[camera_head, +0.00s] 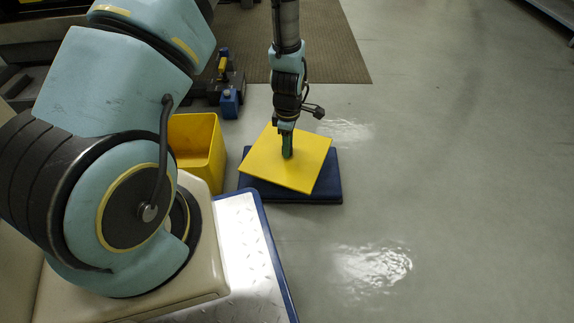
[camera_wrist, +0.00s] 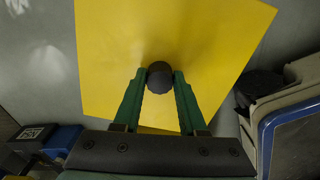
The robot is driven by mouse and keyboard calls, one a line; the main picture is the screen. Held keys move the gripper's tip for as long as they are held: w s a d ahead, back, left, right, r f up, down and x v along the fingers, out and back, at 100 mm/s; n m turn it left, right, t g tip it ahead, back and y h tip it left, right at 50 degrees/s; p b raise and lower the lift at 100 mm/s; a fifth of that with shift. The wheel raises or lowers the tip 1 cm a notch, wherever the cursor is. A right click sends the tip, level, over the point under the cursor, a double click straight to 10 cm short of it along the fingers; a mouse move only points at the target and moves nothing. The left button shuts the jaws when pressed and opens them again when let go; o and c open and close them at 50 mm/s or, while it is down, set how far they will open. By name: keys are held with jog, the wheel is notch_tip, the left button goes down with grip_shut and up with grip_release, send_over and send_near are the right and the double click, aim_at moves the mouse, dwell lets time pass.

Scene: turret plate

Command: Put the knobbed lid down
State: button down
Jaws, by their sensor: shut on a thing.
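The knobbed lid (camera_head: 308,155) is a flat yellow square plate. In the wrist view the lid (camera_wrist: 205,45) fills the middle, with a dark round knob (camera_wrist: 160,77) on it. My gripper (camera_head: 287,150) points down at the lid's middle, and in the wrist view the green fingers of my gripper (camera_wrist: 159,82) are shut on the knob from both sides. In the head view the lid is over a dark blue mat or block (camera_head: 318,193), turned at an angle to it. I cannot tell whether the lid touches it. The knob is hidden in the head view.
A yellow open bin (camera_head: 211,140) stands on the floor left of the lid. Blue and dark items (camera_head: 229,103) sit behind the bin. A brown mat (camera_head: 320,45) lies at the back. The grey floor to the right (camera_head: 470,180) is clear.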

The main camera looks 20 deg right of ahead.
aim_at(288, 160)
notch_tip(288, 160, down, 7)
jog(key=b, duration=0.2)
jog(key=shift+r+b, duration=0.2)
jog(key=shift+b, duration=0.2)
jog(key=shift+f, duration=0.15)
jog(key=shift+c, duration=2.3)
grip_release()
